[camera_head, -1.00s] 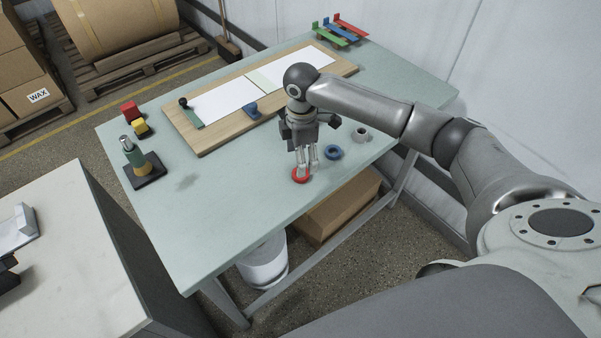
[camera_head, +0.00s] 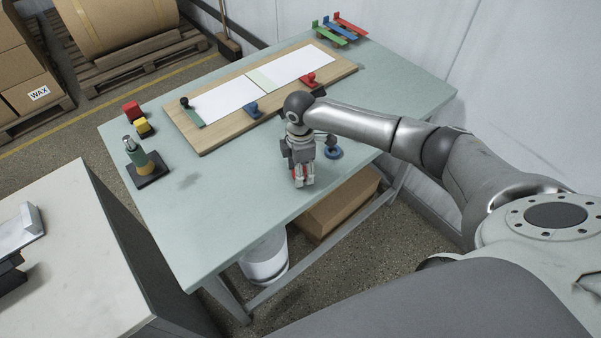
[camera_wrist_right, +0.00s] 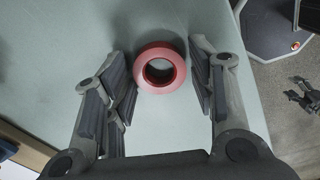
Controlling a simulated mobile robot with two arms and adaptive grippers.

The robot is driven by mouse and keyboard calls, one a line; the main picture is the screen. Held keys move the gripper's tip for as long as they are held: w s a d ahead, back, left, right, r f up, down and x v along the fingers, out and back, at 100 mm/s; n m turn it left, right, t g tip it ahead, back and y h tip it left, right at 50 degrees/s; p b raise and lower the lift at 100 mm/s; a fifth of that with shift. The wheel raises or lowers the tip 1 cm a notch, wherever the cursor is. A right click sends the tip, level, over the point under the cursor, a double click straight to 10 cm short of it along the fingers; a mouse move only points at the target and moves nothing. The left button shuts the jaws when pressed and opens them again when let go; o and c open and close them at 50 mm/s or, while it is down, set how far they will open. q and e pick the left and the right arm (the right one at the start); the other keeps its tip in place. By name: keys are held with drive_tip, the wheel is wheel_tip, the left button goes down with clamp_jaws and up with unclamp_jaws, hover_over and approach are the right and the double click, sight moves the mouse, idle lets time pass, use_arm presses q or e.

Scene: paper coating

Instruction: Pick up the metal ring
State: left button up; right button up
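A red ring (camera_wrist_right: 159,68) lies flat on the green-grey table between the fingers of my right gripper (camera_wrist_right: 158,82). In the head view my right gripper (camera_head: 303,180) points down over it near the table's front edge. Its fingers stand apart on both sides of the ring in the right wrist view, with gaps. A blue ring (camera_head: 333,153) lies just right of the gripper. The grey metal ring seen earlier is hidden behind my right arm. A dark, claw-like part at the wrist view's right edge may be my left gripper; its state is unclear.
A wooden board (camera_head: 215,137) with white sheets and coloured handled tools lies at the table's back. Coloured bars (camera_head: 340,30) lie at the far corner. The table's front left is clear.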

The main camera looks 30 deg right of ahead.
drive_tip(key=c, duration=0.6)
drive_tip(key=shift+r, duration=0.1)
